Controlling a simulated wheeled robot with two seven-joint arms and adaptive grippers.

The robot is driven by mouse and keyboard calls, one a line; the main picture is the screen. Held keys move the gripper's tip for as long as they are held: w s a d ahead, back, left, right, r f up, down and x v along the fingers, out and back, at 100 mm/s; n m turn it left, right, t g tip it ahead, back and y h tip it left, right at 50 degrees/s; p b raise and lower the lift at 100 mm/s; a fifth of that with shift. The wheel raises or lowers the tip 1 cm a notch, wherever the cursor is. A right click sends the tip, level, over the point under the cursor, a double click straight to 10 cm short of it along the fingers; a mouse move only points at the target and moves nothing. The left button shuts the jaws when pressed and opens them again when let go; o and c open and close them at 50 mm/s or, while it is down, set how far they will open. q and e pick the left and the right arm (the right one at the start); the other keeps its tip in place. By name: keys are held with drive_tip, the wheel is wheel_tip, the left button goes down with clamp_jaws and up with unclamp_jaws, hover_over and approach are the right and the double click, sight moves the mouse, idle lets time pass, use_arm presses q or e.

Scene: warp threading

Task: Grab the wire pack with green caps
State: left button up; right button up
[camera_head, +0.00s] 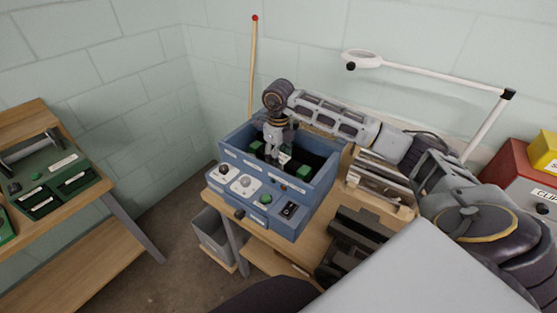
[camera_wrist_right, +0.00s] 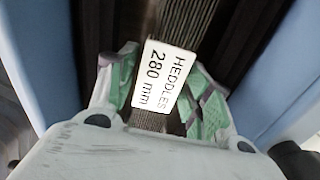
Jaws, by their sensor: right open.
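The blue box (camera_head: 318,196) stands on the wooden bench, with green caps (camera_head: 304,172) and a white label (camera_head: 284,158) visible inside its dark opening. My right gripper (camera_head: 275,150) points down into this box. In the right wrist view, the grey wire pack (camera_wrist_right: 151,121) carries a label (camera_wrist_right: 163,77) reading "HEDDLES 280 mm". The open fingers of my right gripper (camera_wrist_right: 160,100), with green inner faces, stand on either side of the pack. I cannot tell whether they touch it. My left gripper is out of view.
The box's blue walls (camera_wrist_right: 28,50) rise close on both sides of the gripper. Knobs and a switch (camera_head: 290,210) sit on its front. A wooden table (camera_head: 95,245) with green trays is at left, a lamp (camera_head: 430,75) behind, and red and yellow boxes (camera_head: 520,180) at right.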

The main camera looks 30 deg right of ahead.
drive_tip(key=c, duration=1.1)
drive_tip(key=shift+w+r, duration=0.1)
drive_tip(key=shift+r, duration=0.1)
wheel_tip(320, 180, up, 10)
drive_tip(key=shift+f+b, duration=0.15)
drive_tip(key=shift+b, duration=0.25)
